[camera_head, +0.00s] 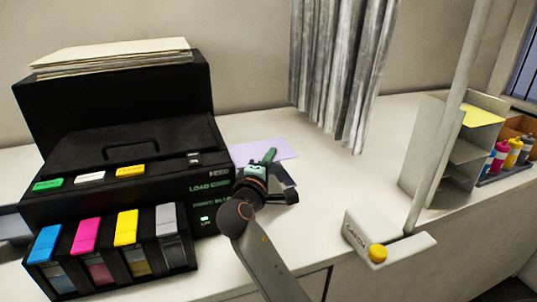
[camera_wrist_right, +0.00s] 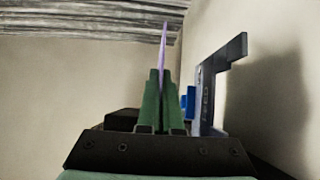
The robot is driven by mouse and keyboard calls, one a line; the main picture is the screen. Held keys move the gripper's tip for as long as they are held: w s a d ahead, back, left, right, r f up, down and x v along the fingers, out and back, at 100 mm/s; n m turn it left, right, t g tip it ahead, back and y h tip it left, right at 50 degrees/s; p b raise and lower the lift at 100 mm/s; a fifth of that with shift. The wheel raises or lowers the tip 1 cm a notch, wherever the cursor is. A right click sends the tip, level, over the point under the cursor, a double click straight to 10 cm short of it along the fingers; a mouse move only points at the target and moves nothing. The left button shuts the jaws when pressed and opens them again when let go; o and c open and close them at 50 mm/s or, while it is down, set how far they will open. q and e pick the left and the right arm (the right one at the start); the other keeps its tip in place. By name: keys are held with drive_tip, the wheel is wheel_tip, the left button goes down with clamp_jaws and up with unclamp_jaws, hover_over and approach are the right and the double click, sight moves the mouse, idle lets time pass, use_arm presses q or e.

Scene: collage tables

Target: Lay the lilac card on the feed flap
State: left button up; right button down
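The lilac card (camera_head: 265,149) shows behind my right gripper (camera_head: 269,158), to the right of the black printer (camera_head: 120,160). In the right wrist view the card (camera_wrist_right: 163,48) is a thin upright edge between the green fingers of my right gripper (camera_wrist_right: 162,85), which are shut on it. A light panel (camera_wrist_right: 208,98) with small lettering, apparently FEED, and a dark bent top stands right of the fingers there. I cannot tell for sure whether it is the feed flap. The printer's FEED label is left of my gripper in the head view. My left gripper is out of view.
Coloured cartridges (camera_head: 85,235) stick out of the printer's front. A paper stack (camera_head: 110,56) lies on top. A grey curtain (camera_head: 343,70) hangs behind the white counter (camera_head: 330,180). A white box (camera_head: 362,234) with a yellow knob, a pole and a shelf rack (camera_head: 420,150) stand right.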

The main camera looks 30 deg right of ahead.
use_arm(q)
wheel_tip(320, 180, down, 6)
drive_tip(key=b, duration=0.6)
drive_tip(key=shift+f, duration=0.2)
use_arm(e)
drive_tip(key=shift+f, duration=3.95)
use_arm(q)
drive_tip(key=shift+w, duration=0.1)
use_arm(e)
drive_tip(key=c, duration=1)
unclamp_jaws()
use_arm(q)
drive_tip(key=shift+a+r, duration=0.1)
